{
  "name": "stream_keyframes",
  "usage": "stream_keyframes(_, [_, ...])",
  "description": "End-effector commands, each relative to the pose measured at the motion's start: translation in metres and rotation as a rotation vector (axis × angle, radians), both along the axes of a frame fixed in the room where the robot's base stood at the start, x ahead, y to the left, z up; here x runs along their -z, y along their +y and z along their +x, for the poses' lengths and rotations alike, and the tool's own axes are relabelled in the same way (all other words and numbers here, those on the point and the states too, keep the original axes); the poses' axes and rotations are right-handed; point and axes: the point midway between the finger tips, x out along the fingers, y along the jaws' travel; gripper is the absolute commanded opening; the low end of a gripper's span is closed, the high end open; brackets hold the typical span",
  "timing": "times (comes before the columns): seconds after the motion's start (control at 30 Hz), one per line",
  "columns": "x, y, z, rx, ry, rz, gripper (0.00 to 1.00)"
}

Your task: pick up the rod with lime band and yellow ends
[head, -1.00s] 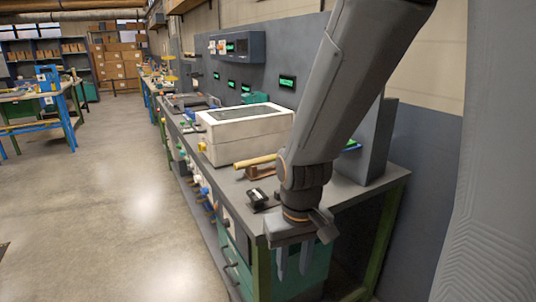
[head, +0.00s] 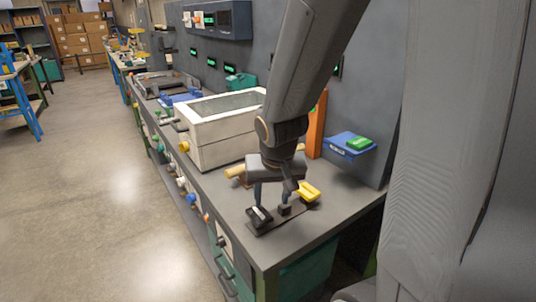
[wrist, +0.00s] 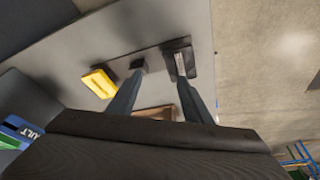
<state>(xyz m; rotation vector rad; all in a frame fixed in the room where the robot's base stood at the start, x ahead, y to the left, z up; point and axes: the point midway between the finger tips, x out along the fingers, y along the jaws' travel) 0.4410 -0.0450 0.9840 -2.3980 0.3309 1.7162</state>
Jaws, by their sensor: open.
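A pale tan-yellow rod (head: 235,171) lies on the bench behind my gripper, seemingly on a brown support (head: 246,181). Its middle is hidden by my gripper, and I can make out no lime band. A brown piece (wrist: 155,112), perhaps the support, shows between the fingers in the wrist view; the rod is not clear there. My gripper (head: 272,200) is open and empty, pointing down over the bench, nearer the front end than the rod. Its two fingers (wrist: 160,72) are spread apart in the wrist view.
A black item with a pale label (head: 260,216) and a yellow block (head: 309,192) lie near the fingertips. A white box (head: 208,148) stands left of my arm. A blue holder with a green piece (head: 347,145) and an orange post (head: 317,127) are at right. The front bench corner is clear.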

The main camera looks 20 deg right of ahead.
Motion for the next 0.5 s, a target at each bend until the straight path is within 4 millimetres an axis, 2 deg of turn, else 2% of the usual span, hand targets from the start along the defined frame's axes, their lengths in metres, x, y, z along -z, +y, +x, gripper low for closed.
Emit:
stream_keyframes(0.03, [0.0,-0.013,0.014,0.068,-0.041,0.008,0.45])
stream_keyframes(0.2, [-0.011,-0.048,0.064,0.305,-0.207,0.095,0.45])
stream_keyframes(0.4, [-0.023,-0.078,0.113,0.554,-0.364,0.301,0.45])
stream_keyframes(0.5, [-0.027,-0.087,0.13,0.657,-0.403,0.429,0.45])
